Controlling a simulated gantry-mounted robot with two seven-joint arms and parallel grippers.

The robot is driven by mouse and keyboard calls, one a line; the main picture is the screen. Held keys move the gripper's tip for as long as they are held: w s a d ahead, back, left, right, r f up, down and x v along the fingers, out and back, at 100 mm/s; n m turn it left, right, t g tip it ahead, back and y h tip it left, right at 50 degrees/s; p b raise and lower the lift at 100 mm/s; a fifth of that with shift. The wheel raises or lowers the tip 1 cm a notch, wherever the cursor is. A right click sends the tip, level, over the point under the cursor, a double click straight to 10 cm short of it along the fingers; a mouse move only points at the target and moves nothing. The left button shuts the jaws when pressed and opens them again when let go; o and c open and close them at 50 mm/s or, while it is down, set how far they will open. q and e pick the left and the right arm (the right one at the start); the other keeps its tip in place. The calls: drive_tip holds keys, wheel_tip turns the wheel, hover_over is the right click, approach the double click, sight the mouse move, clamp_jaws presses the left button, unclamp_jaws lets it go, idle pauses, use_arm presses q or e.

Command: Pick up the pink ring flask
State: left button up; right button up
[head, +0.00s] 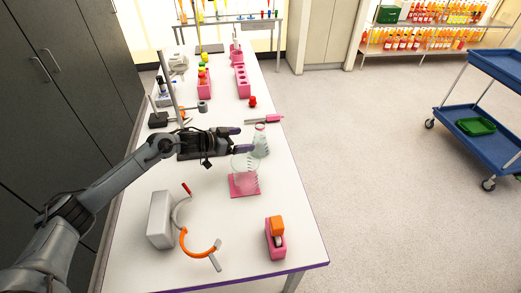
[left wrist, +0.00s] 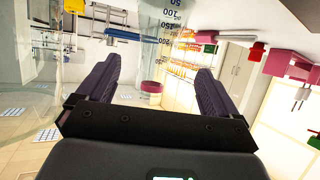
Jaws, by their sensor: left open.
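The pink ring flask (head: 261,147) is a clear conical flask with a pink ring at its neck. It stands on the white table near the right edge. My left gripper (head: 243,141) is at its left side, level with its neck. In the left wrist view the flask (left wrist: 165,22) appears upside down, with dark volume marks. Its pink-ringed neck lies between the spread fingers of my left gripper (left wrist: 155,88), with a gap on both sides. The gripper is open and holds nothing. My right gripper is not in view.
A second clear glass vessel (head: 243,164) stands on a pink square base (head: 246,189), close in front of the flask. A pink tape dispenser (head: 275,243) and an orange-grey curved object (head: 194,245) are nearer. Pink racks (head: 241,82) stand farther back.

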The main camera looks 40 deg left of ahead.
sight(254, 139)
use_arm(q)
drive_tip(key=x, duration=0.5)
drive_tip(key=shift+f+b, duration=0.1)
drive_tip(key=shift+b, duration=0.25)
drive_tip(key=shift+w+d+f, duration=0.25)
drive_tip(key=shift+w+f, duration=0.1)
drive_tip(key=shift+w, duration=0.2)
drive_tip(key=shift+b+x, duration=0.55)
drive_tip(key=shift+x, duration=1.55)
drive_tip(key=shift+d+f, duration=0.1)
drive_tip(key=c, duration=1.2)
drive_tip(key=shift+c, duration=0.4)
drive_tip(key=shift+r, duration=0.3)
